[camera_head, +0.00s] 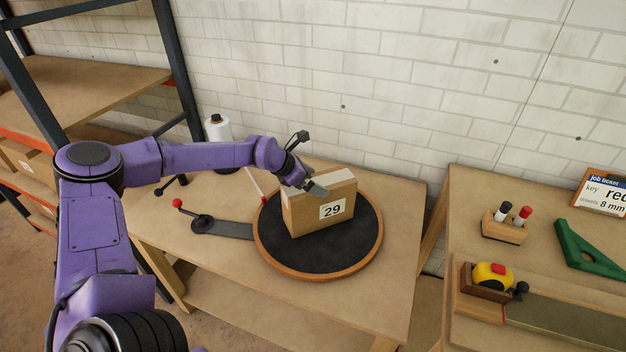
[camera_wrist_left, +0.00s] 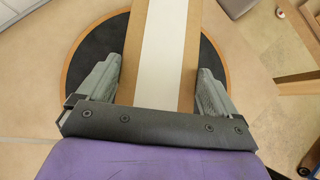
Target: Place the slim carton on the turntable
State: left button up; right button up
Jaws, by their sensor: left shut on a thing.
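The slim carton (camera_head: 312,212) is a brown box with a white label reading 29 and a pale strip along its top. It stands upright over the round turntable (camera_head: 350,252), which has a black top and a wooden rim. I cannot tell whether its base touches the turntable. My left gripper (camera_head: 312,188) is shut on the carton's top from the back left. In the left wrist view, the carton (camera_wrist_left: 163,50) lies between the two grey fingers (camera_wrist_left: 157,85), with the turntable (camera_wrist_left: 84,72) beneath. My right gripper is not in view.
A lever with a red knob (camera_head: 177,203) sits left of the turntable. A second bench (camera_head: 460,210) at right holds a marker block, a green square and a tape measure. Shelving stands at left.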

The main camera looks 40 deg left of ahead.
pick_arm(q)
jog(key=o, duration=1.7)
jog(key=shift+r, duration=0.15)
jog(key=v, duration=1.2)
jog(key=shift+p, duration=0.35)
